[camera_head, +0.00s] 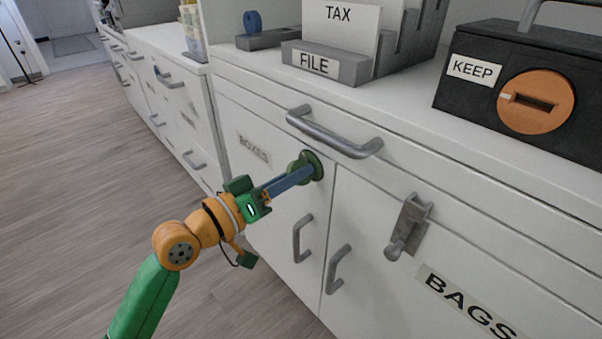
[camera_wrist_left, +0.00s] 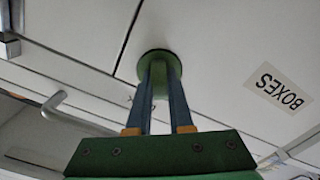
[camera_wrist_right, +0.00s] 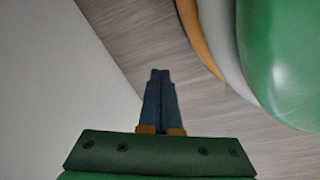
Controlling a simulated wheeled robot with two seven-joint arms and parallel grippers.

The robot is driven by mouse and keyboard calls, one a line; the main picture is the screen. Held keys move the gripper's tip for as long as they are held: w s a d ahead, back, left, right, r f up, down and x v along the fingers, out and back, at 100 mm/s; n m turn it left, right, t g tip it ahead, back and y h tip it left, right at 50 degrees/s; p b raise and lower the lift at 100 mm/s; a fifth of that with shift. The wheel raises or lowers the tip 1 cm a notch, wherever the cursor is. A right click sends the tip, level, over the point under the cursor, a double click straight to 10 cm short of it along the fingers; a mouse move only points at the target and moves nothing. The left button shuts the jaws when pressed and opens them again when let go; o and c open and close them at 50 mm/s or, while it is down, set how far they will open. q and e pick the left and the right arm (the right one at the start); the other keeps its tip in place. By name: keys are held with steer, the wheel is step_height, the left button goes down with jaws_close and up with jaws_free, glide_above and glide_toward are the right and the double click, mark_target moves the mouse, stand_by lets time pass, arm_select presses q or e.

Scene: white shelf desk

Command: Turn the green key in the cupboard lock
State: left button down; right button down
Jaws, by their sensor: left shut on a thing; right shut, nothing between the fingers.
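The green key (camera_head: 308,158) sits in the lock on the white cupboard door (camera_head: 285,205) labelled BOXES. In the left wrist view the green key (camera_wrist_left: 172,69) shows as a round green piece against the door, with a part between the fingers. My left gripper (camera_head: 314,173) comes in from the left, its blue fingers shut on the key. Its fingertips show in the left wrist view (camera_wrist_left: 160,62) and cover part of the key. My right gripper (camera_wrist_right: 160,76) is shut and empty, seen only in the right wrist view, above the wooden floor.
A long grey drawer handle (camera_head: 335,138) runs just above the key. Door handles (camera_head: 302,238) stand out below it. A grey latch (camera_head: 408,225) is on the right door. On top are a FILE holder (camera_head: 325,66) and a black KEEP box (camera_head: 468,96). The floor at left is clear.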

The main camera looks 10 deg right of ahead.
arm_select(q)
steer(key=shift+m, duration=0.3)
